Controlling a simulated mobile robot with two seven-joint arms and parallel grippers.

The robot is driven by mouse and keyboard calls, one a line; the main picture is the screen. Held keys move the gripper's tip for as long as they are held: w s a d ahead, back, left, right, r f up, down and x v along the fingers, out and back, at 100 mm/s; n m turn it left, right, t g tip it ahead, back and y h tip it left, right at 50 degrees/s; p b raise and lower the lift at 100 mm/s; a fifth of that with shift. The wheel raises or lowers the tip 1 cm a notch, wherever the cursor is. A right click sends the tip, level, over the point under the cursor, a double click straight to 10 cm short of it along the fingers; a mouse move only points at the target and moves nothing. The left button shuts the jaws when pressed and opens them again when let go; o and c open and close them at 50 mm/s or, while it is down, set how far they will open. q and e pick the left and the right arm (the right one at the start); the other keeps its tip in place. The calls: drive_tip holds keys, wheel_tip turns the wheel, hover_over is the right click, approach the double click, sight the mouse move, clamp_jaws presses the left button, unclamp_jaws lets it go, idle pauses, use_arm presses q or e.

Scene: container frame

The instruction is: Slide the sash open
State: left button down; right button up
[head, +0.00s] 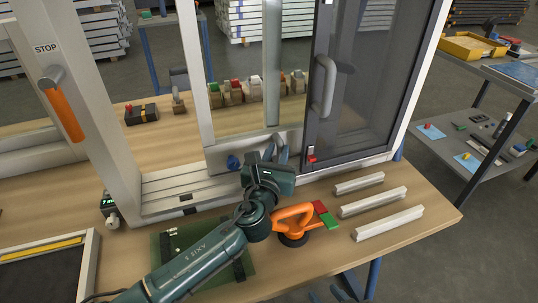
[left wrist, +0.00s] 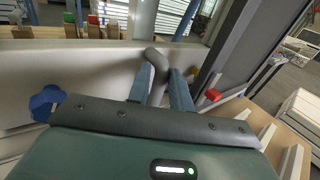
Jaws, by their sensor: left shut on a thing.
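A dark-framed glass panel (head: 350,110) with a grey bar handle (head: 323,85) stands in the right part of the white frame. A pale panel (head: 205,125) with a low bottom rail is to its left. My left gripper (head: 277,150) is at this rail, left of the dark panel. In the left wrist view its two blue-grey fingers (left wrist: 166,82) are closed around a dark grey rounded grip (left wrist: 154,58) in front of the pale rail. Part of the grip is hidden between the fingers. What look like my right gripper's fingertips (head: 346,291) show at the bottom edge, mostly cut off.
A blue knob (head: 233,162) is on the rail's left; a red catch (head: 311,153) is at the dark panel's foot. An orange suction lifter (head: 294,222) and white bars (head: 380,202) lie on the wooden bench (head: 425,190). An orange handle (head: 63,112) is on the left post.

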use_arm(q)
drive_tip(key=c, duration=1.3)
unclamp_jaws()
drive_tip(key=shift+s, duration=0.1)
drive_tip(key=shift+c, duration=0.2)
